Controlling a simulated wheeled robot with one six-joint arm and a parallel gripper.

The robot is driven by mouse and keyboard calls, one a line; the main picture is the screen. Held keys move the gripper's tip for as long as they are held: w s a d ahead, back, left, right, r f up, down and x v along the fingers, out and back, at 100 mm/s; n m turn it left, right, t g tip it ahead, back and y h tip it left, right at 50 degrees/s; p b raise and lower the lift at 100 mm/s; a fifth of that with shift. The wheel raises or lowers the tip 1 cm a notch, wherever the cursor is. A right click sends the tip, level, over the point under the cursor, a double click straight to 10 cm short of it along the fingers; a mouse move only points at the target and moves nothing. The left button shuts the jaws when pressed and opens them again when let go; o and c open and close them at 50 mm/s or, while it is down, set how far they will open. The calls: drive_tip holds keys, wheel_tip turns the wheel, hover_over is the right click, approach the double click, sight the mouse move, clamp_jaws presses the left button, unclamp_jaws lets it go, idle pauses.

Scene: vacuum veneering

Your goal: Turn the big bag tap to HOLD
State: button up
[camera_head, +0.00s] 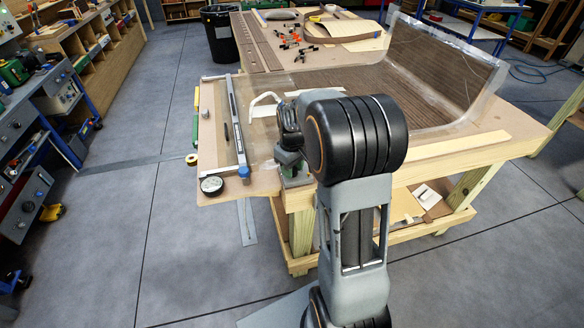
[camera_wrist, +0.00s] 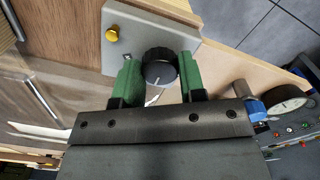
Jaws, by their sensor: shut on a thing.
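The tap's black round knob (camera_wrist: 159,68) with a white pointer line sits on a light grey plate (camera_wrist: 150,28) in the wrist view. My gripper (camera_wrist: 158,72) has its two green fingers on either side of the knob, shut on it. The pointer line points down and slightly left in that view. A yellow button (camera_wrist: 112,33) is on the same plate, left of the knob. No lettering for HOLD is readable. In the head view my gripper (camera_head: 290,160) is at the table's near corner, and my arm hides the knob.
The wooden table (camera_head: 450,155) carries a clear bag (camera_head: 440,60) over brown veneer. A blue-ended bar (camera_head: 236,120) lies on its left part. A round gauge (camera_head: 211,185) stands at the near left corner; in the wrist view it is at right.

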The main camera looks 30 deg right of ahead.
drive_tip(key=o, duration=0.9)
drive_tip(key=shift+r, duration=0.15)
wheel_tip(320, 180, up, 14)
drive_tip(key=shift+f, duration=0.2)
idle(0.3)
drive_tip(key=s+a+f+m+t, duration=0.1)
drive_tip(key=s+a+f, duration=0.1)
drive_tip(key=s, duration=0.3)
drive_tip(key=s+a+f+m+t, duration=0.1)
drive_tip(key=s+a, duration=0.3)
drive_tip(key=s, duration=0.1)
drive_tip(key=s+a+f+m+t, duration=0.1)
drive_tip(key=s+a+f, duration=0.1)
drive_tip(key=s, duration=0.4)
drive_tip(key=shift+s+a+f+m+t, duration=0.1)
drive_tip(key=shift+a+f+m+t, duration=0.25)
drive_tip(key=shift+a, duration=0.35)
